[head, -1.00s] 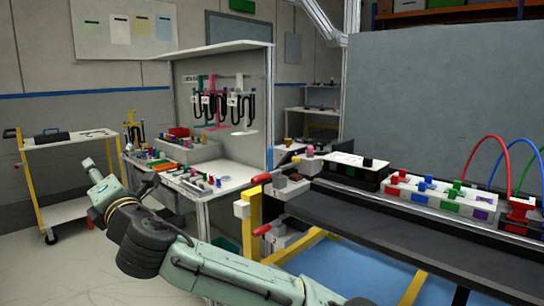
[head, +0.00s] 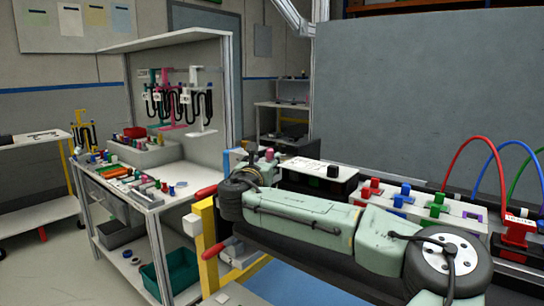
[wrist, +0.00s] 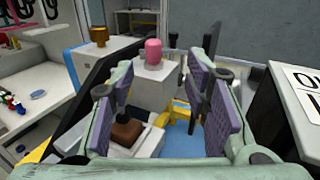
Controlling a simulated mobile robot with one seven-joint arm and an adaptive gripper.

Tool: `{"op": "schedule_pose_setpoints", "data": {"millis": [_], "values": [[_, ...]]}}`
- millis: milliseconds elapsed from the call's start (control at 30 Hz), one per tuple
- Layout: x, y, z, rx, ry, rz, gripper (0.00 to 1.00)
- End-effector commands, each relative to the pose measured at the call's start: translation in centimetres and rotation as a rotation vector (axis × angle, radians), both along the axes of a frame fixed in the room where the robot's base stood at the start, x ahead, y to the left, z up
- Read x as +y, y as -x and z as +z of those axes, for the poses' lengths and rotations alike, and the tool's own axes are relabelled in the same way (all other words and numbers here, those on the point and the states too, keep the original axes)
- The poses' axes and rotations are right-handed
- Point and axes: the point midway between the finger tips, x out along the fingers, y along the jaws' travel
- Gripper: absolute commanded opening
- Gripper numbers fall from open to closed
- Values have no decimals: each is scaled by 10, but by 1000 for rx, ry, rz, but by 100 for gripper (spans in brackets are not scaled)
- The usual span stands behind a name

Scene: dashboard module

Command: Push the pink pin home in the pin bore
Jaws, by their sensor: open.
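The pink pin (wrist: 153,53) stands upright in the top of a grey block (wrist: 152,80) in the wrist view. Its rounded head shows above a wider collar; the bore around its shaft is hidden under it, so its depth is unclear. My gripper (wrist: 164,85) is open and empty, its two purple-padded fingers spread left and right. The pin is beyond the fingers, seen through the gap between them, apart from both. In the head view my arm reaches across the front of the bench, with the gripper mostly hidden at its far end.
A brown-topped knob (wrist: 126,130) on a white base lies low between the fingers. Colored connector modules (head: 435,205) line the bench.

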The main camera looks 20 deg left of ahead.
Motion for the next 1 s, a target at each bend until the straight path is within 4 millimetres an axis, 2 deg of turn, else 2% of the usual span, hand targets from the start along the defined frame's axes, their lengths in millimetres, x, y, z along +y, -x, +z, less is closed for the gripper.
{"op": "schedule_pose_setpoints", "data": {"millis": [100,367,633,767,967,1000], "values": [[3,-20,3,1,-1,-1,43],[7,-41,3,0,0,2,43],[17,-77,4,1,-2,1,43],[17,-84,3,1,-3,2,43],[17,-85,2,0,-2,2,43],[17,-85,2,0,-2,2,40]]}}
